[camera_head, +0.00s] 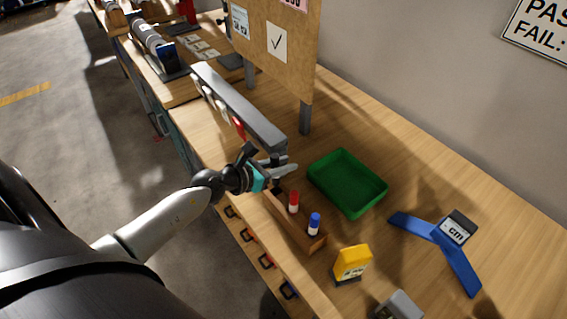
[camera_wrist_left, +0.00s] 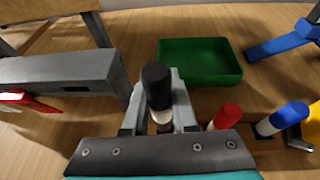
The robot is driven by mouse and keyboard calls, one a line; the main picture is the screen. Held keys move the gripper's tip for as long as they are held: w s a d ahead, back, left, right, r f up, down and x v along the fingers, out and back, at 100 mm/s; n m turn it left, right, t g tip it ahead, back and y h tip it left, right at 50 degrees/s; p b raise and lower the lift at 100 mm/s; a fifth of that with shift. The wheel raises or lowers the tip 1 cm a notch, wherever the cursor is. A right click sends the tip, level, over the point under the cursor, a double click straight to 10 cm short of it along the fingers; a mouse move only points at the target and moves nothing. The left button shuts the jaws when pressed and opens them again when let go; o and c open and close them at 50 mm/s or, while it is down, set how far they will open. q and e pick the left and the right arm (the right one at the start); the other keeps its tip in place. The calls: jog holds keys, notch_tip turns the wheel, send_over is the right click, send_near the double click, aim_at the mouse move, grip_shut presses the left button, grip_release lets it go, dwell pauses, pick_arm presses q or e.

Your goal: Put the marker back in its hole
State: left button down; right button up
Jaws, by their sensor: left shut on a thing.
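A marker with a black cap (camera_wrist_left: 157,85) and pale body sits between the fingers of my left gripper (camera_head: 284,170), which is shut on it. In the left wrist view the gripper (camera_wrist_left: 160,115) hides the marker's lower end, so I cannot tell whether it touches the holder. The wooden marker holder (camera_head: 301,234) lies along the bench's front edge, with the gripper over its far end. A red marker (camera_head: 293,202) and a blue marker (camera_head: 314,223) stand in the holder. They also show in the left wrist view, red (camera_wrist_left: 226,117) and blue (camera_wrist_left: 279,120).
A green tray (camera_head: 347,182) lies just behind the holder. A grey rail (camera_head: 240,105) stands to the left of the gripper. A yellow block-like item (camera_head: 352,262) stands near the holder's near end. A blue angled tool (camera_head: 440,235) lies at right. The bench behind the tray is clear.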

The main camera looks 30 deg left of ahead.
aim_at(283, 185)
pick_arm(q)
jog(key=shift+f+b, duration=2.6)
jog(key=shift+f, duration=0.4)
jog(key=c, duration=0.6)
grip_release()
jog(key=shift+s+a+r, duration=0.25)
jog(key=shift+s, duration=0.35)
jog(key=shift+b+v, duration=0.4)
jog(key=shift+v, duration=6.5)
jog(key=shift+d, duration=0.1)
